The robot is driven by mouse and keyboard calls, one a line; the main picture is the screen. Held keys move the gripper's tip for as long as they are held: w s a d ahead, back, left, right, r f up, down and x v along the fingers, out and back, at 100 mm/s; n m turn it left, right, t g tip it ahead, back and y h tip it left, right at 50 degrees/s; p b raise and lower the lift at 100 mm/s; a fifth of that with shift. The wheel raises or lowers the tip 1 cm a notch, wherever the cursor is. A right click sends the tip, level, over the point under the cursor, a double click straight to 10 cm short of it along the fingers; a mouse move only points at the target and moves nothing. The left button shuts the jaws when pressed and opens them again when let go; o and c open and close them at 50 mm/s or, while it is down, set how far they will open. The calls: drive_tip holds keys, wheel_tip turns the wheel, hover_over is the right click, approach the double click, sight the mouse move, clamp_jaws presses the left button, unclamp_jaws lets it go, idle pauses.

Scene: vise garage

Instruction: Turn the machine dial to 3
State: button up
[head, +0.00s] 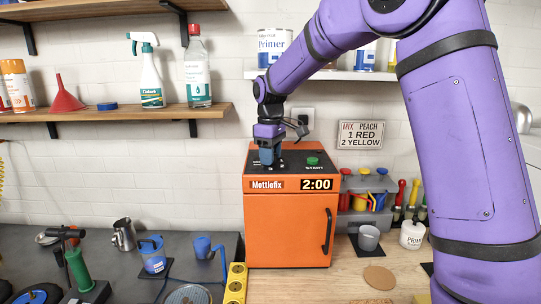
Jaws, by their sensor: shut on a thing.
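The orange machine (287,222) stands on the counter against the tiled wall. Its front carries the label Mottlefix and a display (317,184) reading 2:00. A green button (312,161) marked START sits at the right of its dark top panel. My gripper (268,160) points down over the left part of that panel and is shut on the dial. The dial itself is hidden by the fingers, and its setting cannot be read. The machine's front door with a dark handle (327,231) is closed.
A sign (360,135) reading mix peach, 1 red, 2 yellow hangs on the wall. A grey cup (368,238) and a white jar (412,235) stand right of the machine. A blue cup (152,255) and a yellow power strip (236,283) lie left. Shelves hang above.

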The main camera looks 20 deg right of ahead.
drive_tip(key=m, duration=0.4)
drive_tip(key=shift+m, duration=0.3)
drive_tip(key=m, duration=0.4)
drive_tip(key=shift+r+m, duration=0.1)
drive_tip(key=shift+m, duration=0.2)
drive_tip(key=m, duration=0.4)
drive_tip(key=shift+m, duration=1.9)
drive_tip(key=o, duration=0.9)
wheel_tip(320, 180, up, 11)
drive_tip(key=shift+f, duration=0.15)
